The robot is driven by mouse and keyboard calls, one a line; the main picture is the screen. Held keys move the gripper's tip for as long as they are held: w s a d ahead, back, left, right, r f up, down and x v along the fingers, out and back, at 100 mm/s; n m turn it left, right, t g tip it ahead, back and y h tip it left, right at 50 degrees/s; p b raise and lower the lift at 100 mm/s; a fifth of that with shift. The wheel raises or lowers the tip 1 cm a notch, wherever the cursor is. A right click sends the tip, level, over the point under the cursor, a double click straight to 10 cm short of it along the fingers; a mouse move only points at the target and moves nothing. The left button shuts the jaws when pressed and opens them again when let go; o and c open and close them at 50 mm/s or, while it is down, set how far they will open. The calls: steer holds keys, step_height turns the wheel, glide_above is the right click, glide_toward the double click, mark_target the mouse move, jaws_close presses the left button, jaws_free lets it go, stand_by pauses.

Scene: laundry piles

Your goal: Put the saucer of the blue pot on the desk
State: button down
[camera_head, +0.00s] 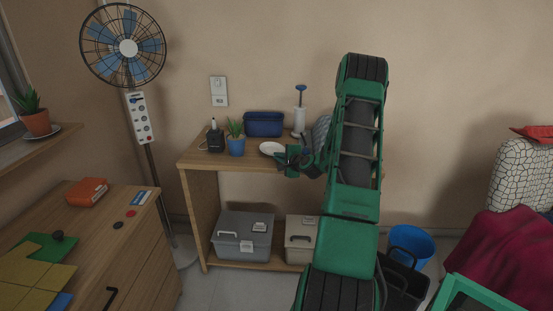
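A white saucer (270,148) lies at or just above the front edge of the wooden shelf table's top (205,158). The blue pot (236,147) with a green plant stands on that top, left of the saucer and apart from it. My green gripper (283,157) is at the saucer's right front edge, with its dark fingers close to the rim. The fingers are small and partly hidden, so I cannot tell whether they grip the saucer. A wooden desk with drawers (110,250) stands at the lower left.
A dark blue bin (263,124), a white pump bottle (299,122) and a black device (215,141) stand on the shelf table. A fan (128,48) stands between both pieces. Toolboxes (242,236) sit below.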

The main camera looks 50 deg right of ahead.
steer(key=shift+s+a+f, duration=0.1)
steer(key=shift+s+f, duration=0.1)
steer(key=shift+f, duration=0.3)
steer(key=shift+s+f, duration=0.1)
steer(key=shift+f, duration=0.3)
steer(key=c, duration=2)
jaws_free()
steer(key=shift+s, duration=0.3)
steer(key=shift+o, duration=0.4)
steer(key=r+v, duration=0.1)
steer(key=v, duration=0.8)
steer(key=shift+r, duration=0.2)
steer(key=shift+s+a+r, duration=0.2)
steer(key=shift+s+r, duration=0.05)
steer(key=shift+r, duration=0.1)
